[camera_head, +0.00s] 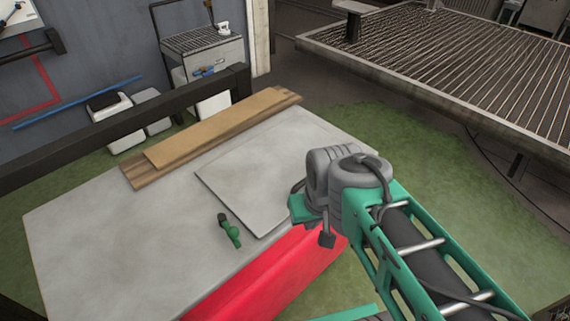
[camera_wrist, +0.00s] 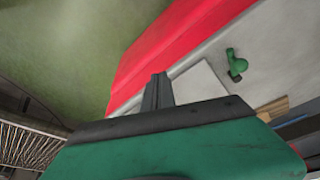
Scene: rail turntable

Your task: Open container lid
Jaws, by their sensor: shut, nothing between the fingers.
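A large box-like container has a red side (camera_head: 285,275) and a broad light-grey top (camera_head: 110,230). The red side also shows in the wrist view (camera_wrist: 185,45). A raised flat grey panel (camera_head: 270,165) lies on the top; it looks like a lid, lying flat, but I cannot tell for certain. My gripper (camera_wrist: 157,78) is shut and empty, seen in the wrist view in front of the red side and the top's edge. In the head view my wrist hangs over the panel's right edge and partly hides it; I cannot tell whether the fingers touch anything.
A small green fitting (camera_head: 230,232) sits on the grey top, left of my wrist. Brown boards (camera_head: 210,140) lie along the far edge, near a black rail (camera_head: 120,128). A slatted metal table (camera_head: 460,60) stands at the back right. Green floor (camera_head: 430,150) is clear between.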

